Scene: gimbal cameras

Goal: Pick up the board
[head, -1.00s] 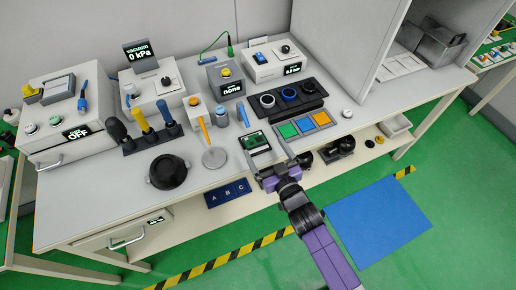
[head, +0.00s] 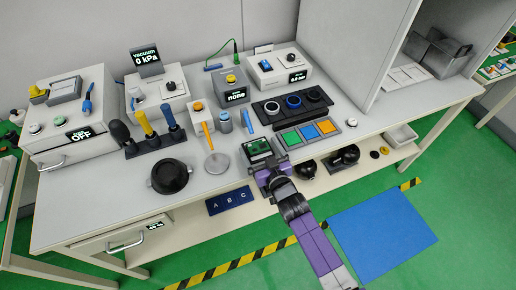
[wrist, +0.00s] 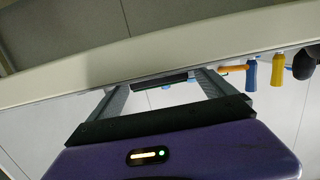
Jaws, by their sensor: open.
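The board (head: 257,146) is a small green circuit board with a dark part and a light patch on it. It lies near the front edge of the bench, left of the coloured squares. My gripper (head: 264,162) is open at its front side, with its fingers pointing at it. In the wrist view my gripper (wrist: 163,84) has its two grey fingers spread wide. A thin dark strip (wrist: 160,79), probably the board seen edge-on, shows between the fingertips. I cannot tell whether the fingers touch it.
The bench top (head: 105,183) carries several instruments. A tray of coloured squares (head: 308,134) is close on the right, a round metal plate (head: 217,163) on the left. A blue cylinder (head: 225,122) stands behind. The lower shelf holds a blue A B C panel (head: 229,200).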

